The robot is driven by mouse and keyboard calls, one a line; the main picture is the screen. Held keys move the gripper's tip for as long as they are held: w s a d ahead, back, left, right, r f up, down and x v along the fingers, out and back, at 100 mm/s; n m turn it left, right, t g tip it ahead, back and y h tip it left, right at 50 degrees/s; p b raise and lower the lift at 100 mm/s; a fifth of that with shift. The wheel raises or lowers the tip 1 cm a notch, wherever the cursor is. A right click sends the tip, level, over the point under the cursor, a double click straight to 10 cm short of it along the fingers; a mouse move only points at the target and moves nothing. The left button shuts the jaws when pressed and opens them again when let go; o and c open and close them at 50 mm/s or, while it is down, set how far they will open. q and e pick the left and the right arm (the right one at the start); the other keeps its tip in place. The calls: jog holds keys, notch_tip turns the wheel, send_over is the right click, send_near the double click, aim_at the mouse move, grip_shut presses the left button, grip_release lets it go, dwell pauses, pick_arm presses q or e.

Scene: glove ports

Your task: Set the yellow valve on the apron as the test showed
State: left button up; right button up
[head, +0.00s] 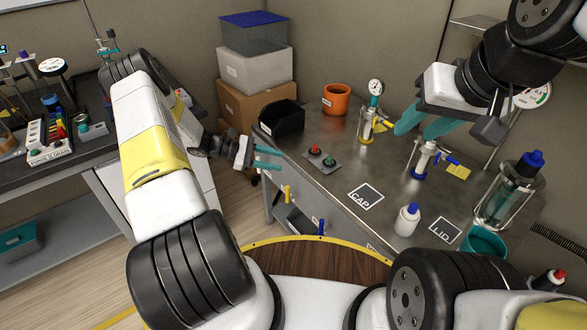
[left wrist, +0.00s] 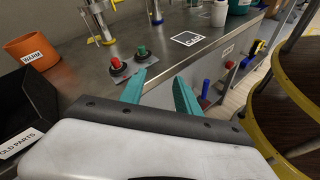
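The yellow valve handle (head: 287,192) stands roughly upright on the bench's front apron, near its left end. A blue handle (head: 321,228) is further along the apron; a blue one (left wrist: 205,90) also shows in the left wrist view. My left gripper (head: 268,159) is open and empty, a little above and left of the yellow handle, apart from it. Its teal fingers (left wrist: 160,92) are spread in the left wrist view, where I cannot pick out this yellow handle for sure. My right gripper (head: 424,123) is open over the back of the bench, near the gauge fittings.
On the bench (head: 325,190) are red and green buttons (head: 322,158), an orange pot (head: 336,99), a black bin (head: 281,118), a gauge (head: 375,88), a CAP mat (head: 365,197) and a white bottle (head: 407,219). A round wooden yellow-edged surface (head: 320,258) lies in front.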

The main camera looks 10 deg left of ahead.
aim_at(287, 188)
pick_arm(q)
notch_tip(287, 188, down, 17)
jog(key=a+n+t+h, duration=0.1)
jog(key=a+n+t, duration=0.2)
jog(key=n+t, duration=0.5)
jog(key=shift+n+g, duration=0.4)
jog(key=shift+n, duration=0.1)
jog(key=x, duration=0.7)
jog(key=shift+s+d, duration=0.15)
jog(key=shift+d, duration=0.35)
grip_shut()
